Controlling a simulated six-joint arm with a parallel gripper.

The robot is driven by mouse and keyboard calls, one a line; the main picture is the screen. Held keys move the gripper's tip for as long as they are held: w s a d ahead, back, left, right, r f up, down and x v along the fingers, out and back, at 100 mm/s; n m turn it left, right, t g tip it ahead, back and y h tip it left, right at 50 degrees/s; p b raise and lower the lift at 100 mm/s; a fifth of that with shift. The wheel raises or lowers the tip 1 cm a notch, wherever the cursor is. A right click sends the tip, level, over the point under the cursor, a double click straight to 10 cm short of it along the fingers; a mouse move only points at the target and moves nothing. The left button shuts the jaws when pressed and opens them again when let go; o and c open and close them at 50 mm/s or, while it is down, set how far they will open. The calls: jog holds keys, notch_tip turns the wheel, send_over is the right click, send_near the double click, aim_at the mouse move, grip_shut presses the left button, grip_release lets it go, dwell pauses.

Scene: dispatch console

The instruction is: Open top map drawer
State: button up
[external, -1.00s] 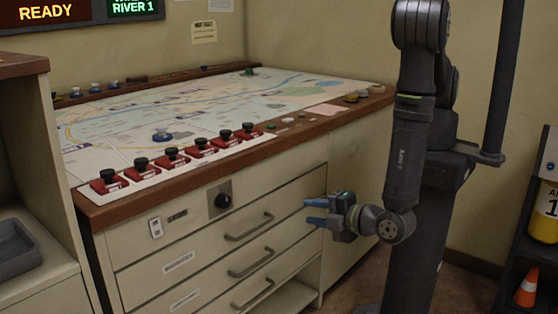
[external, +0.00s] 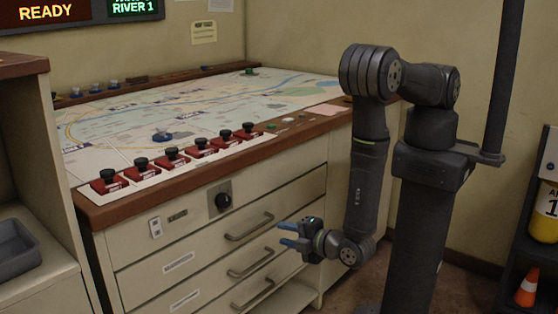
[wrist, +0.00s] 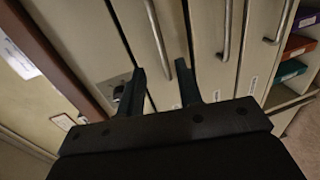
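The top map drawer (external: 195,250) is flush in the console front, with a curved metal bar handle (external: 250,228). My gripper (external: 281,234) is in front of the drawers, its blue-grey fingers pointing left, to the right of the top handle in the external view. In the wrist view the fingers of my gripper (wrist: 158,82) are spread apart with nothing held. The top handle (wrist: 158,40) lies ahead, in line with the gap between them. No contact with the handle is visible.
Below are a middle handle (external: 250,262) and a lower handle (external: 252,293). A black knob (external: 223,200) is above the top drawer. Red-based buttons (external: 172,157) line the map table's wooden edge. An open shelf with coloured folders (wrist: 292,70) is at right in the wrist view.

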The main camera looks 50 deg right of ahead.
aim_at(258, 228)
jog(key=x, duration=0.9)
grip_shut()
